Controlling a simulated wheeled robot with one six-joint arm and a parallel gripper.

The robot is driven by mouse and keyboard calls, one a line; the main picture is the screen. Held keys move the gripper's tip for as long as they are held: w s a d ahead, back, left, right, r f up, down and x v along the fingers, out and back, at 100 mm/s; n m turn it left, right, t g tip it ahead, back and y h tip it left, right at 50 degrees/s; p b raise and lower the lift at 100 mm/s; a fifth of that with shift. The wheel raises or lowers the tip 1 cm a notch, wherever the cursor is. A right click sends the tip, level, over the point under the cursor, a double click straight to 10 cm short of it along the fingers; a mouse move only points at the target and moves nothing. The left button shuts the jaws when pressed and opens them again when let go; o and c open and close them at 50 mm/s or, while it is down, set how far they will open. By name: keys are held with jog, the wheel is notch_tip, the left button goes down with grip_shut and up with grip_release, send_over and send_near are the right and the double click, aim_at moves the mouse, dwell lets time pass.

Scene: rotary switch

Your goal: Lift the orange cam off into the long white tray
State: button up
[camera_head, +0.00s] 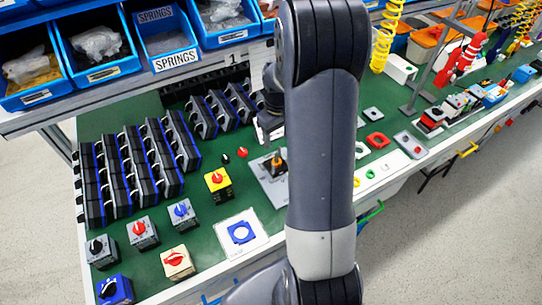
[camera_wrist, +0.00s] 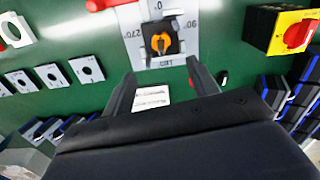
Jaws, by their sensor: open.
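The orange cam (camera_wrist: 160,43) sits on a dark square switch body on a grey dial plate (camera_wrist: 185,52) with printed angle marks. It also shows in the head view as a small orange top on a dark block (camera_head: 277,161), just left of my arm. My gripper (camera_wrist: 162,82) is open and empty, its two dark fingers pointing toward the cam and apart from it. A long white strip (camera_head: 389,184), which looks like the tray, lies right of my arm with small coloured rings on it. My arm hides part of it.
A yellow switch with a red knob (camera_head: 218,182) stands left of the plate; it also shows in the wrist view (camera_wrist: 283,30). Rows of dark modules (camera_head: 130,170) fill the left. Blue bins (camera_head: 95,42) stand behind.

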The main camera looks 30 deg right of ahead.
aim_at(277, 153)
jog(key=shift+s+a+f+p, duration=0.1)
jog(key=shift+f+p, duration=0.45)
jog(key=shift+f, duration=2.05)
jog(key=shift+s+f+p, duration=0.1)
jog(key=shift+f+p, duration=0.4)
jog(key=shift+f, duration=2.05)
jog(key=shift+c, duration=0.6)
jog(key=c, duration=1.1)
notch_tip(277, 153, up, 10)
jog(key=shift+r+b, duration=0.1)
jog(key=shift+b, duration=0.75)
jog(key=shift+r+p, duration=3.05)
jog(key=shift+r, duration=1.15)
